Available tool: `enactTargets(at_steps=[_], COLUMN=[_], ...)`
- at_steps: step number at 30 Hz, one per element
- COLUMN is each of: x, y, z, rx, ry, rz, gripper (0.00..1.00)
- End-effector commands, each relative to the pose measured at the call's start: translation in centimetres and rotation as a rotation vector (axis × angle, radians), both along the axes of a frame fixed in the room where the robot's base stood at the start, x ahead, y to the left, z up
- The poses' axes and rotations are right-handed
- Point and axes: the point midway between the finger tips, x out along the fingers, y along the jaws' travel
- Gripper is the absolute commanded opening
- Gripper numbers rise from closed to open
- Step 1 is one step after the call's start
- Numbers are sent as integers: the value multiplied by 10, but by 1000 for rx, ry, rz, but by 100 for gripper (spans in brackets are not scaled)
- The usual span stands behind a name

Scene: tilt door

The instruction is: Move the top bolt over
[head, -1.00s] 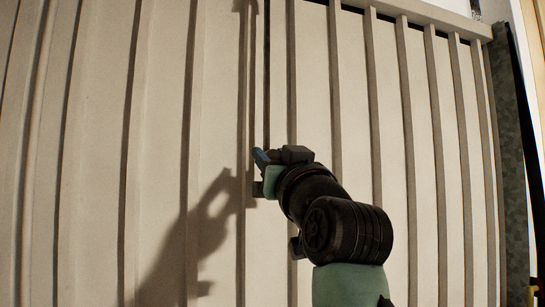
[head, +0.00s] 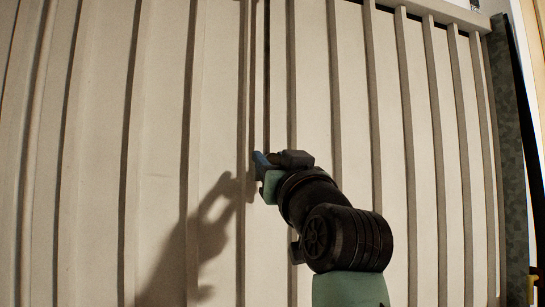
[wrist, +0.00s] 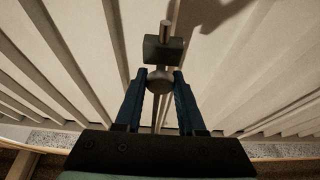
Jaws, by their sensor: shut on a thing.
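The large pale ribbed door (head: 160,120) fills most of the head view. My gripper (head: 264,168) is at its face, beside a dark vertical seam. In the wrist view my gripper (wrist: 160,90) has its two blue fingers closed around a round metal knob (wrist: 160,80) of the bolt. The bolt's dark block (wrist: 162,49) and a short metal rod end (wrist: 165,29) show just beyond the fingertips. In the head view the bolt is mostly hidden by my gripper, so how far it is slid cannot be told.
Upright ribs (head: 372,110) run down the door on both sides of my gripper. A top rail (head: 440,11) crosses the upper right. A dark speckled post (head: 508,150) stands at the right edge. In the wrist view a speckled ground strip (wrist: 45,142) lies beyond the door.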

Motion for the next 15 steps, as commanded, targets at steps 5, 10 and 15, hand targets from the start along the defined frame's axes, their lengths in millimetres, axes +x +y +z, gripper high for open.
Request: enactTargets(at_steps=[5,10,15], x=[1,2,2], y=[0,0,1], z=[-12,-13,-13], rx=[-1,-1,-2], ry=[3,9,9], rz=[0,2,1], gripper=[0,0,62])
